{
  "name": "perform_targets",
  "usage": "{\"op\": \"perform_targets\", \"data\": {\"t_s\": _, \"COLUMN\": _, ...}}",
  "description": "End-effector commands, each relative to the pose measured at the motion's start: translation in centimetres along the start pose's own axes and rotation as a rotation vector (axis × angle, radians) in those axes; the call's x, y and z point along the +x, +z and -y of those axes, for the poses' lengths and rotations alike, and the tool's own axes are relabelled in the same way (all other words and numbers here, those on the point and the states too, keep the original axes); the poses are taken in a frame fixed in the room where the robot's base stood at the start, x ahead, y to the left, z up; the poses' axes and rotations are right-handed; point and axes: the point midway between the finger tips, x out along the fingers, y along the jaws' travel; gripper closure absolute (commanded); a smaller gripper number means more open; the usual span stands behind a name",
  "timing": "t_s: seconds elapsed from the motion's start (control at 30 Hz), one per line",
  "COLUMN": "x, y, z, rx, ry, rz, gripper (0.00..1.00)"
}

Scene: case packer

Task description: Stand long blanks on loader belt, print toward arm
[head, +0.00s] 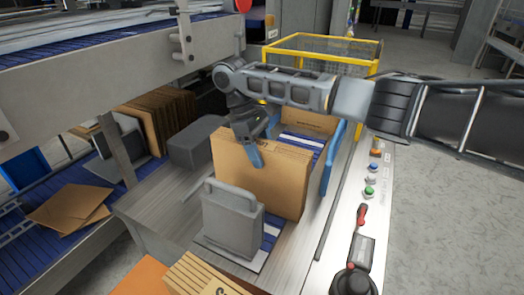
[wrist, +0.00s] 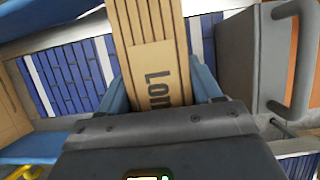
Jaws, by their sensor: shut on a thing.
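My gripper (head: 262,143) is shut on a stack of long cardboard blanks (head: 262,180), with one blue finger on its near face. The stack stands upright over the blue loader belt (head: 270,237), behind a grey plate with a handle (head: 232,222). In the wrist view the stack (wrist: 152,45) sits between both blue fingers of my gripper (wrist: 160,90), its edge printed "Lon", partly cut off by the gripper body. Whether its lower edge touches the belt is hidden. The belt (wrist: 68,75) also shows there on both sides of the stack.
Another brown blank or stack (head: 308,122) stands behind on the belt, beside a blue guide (head: 333,155). More printed blanks (head: 205,278) lie at the front edge. A grey block (head: 197,143) is left of the held stack. A button panel (head: 371,180) runs along the right.

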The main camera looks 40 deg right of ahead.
Motion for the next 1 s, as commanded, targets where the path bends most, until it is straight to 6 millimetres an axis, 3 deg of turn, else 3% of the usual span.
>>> {"op": "perform_targets", "data": {"t_s": 0.07, "x": 0.1, "y": -0.1, "z": 0.0, "rx": 0.0, "ry": -0.001, "rz": 0.0, "gripper": 1.0}}
{"op": "perform_targets", "data": {"t_s": 0.1, "x": 0.2, "y": -0.1, "z": 0.0, "rx": 0.0, "ry": 0.0, "rz": 0.0, "gripper": 0.34}}
{"op": "perform_targets", "data": {"t_s": 0.3, "x": 0.2, "y": -0.1, "z": 0.0, "rx": 0.0, "ry": 0.0, "rz": 0.0, "gripper": 0.15}}
{"op": "perform_targets", "data": {"t_s": 0.37, "x": 0.2, "y": -0.1, "z": 0.0, "rx": 0.0, "ry": 0.0, "rz": 0.0, "gripper": 0.11}}
{"op": "perform_targets", "data": {"t_s": 0.67, "x": -0.2, "y": 0.0, "z": 0.0, "rx": 0.0, "ry": 0.001, "rz": 0.0, "gripper": 0.11}}
{"op": "perform_targets", "data": {"t_s": 0.83, "x": -2.4, "y": -0.1, "z": 0.0, "rx": 0.001, "ry": 0.002, "rz": -0.002, "gripper": 0.11}}
{"op": "perform_targets", "data": {"t_s": 1.0, "x": -6.2, "y": 0.1, "z": -0.1, "rx": 0.002, "ry": 0.005, "rz": -0.001, "gripper": 0.11}}
